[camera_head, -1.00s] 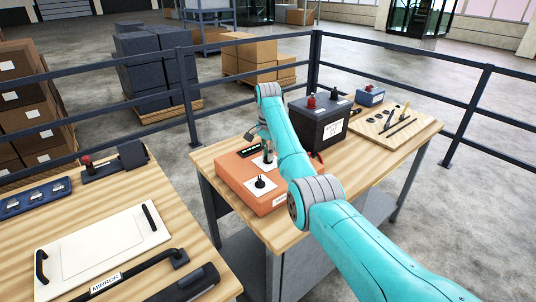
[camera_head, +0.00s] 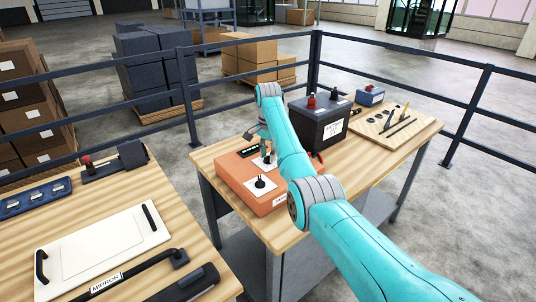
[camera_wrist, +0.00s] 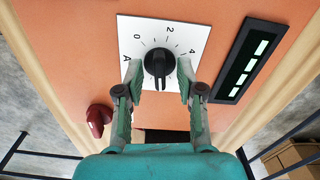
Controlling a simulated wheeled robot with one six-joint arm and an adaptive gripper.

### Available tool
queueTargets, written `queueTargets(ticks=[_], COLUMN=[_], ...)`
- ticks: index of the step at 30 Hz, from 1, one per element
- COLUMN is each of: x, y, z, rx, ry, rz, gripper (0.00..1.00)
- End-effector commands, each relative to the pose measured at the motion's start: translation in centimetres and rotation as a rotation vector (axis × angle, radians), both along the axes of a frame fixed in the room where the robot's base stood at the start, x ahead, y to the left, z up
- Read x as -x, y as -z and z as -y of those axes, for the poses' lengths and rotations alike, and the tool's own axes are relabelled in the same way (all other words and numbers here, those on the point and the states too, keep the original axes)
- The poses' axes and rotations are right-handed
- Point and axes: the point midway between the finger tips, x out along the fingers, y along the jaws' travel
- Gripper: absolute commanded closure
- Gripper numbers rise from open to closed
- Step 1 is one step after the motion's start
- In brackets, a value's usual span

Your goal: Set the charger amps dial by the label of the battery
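The orange charger (camera_head: 236,178) lies on the wooden table, with one black knob on a white plate (camera_head: 260,184) near its front. In the wrist view the amps dial (camera_wrist: 158,62) is a black knob on a white plate marked 0, 2, 4 and A. Its ridge stands roughly upright in the picture; the exact pointer setting is unclear. My gripper (camera_wrist: 159,74) is open, one finger on each side of the knob, with small gaps visible. The black battery (camera_head: 310,124) stands behind the charger. Its white label (camera_head: 333,129) is too small to read.
A dark display (camera_wrist: 250,60) with pale bars sits right of the dial, and a red part (camera_wrist: 98,120) sits at lower left. A tool board (camera_head: 376,128) and small blue box (camera_head: 370,96) are farther right. A second table (camera_head: 190,235) is at left; railings run behind.

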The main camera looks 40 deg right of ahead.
Motion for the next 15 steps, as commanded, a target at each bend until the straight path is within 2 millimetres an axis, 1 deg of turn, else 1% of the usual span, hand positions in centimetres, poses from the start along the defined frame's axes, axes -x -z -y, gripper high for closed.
queueTargets(ticks=[2,5,15], x=[0.0,0.0,-0.1], y=[-0.2,-0.9,-6.0], z=[0.0,0.0,0.0], rx=[0.000,0.001,0.001], ry=[0.000,0.000,0.000], rz=[0.000,0.001,0.002], gripper=[0.62,0.62,0.62])
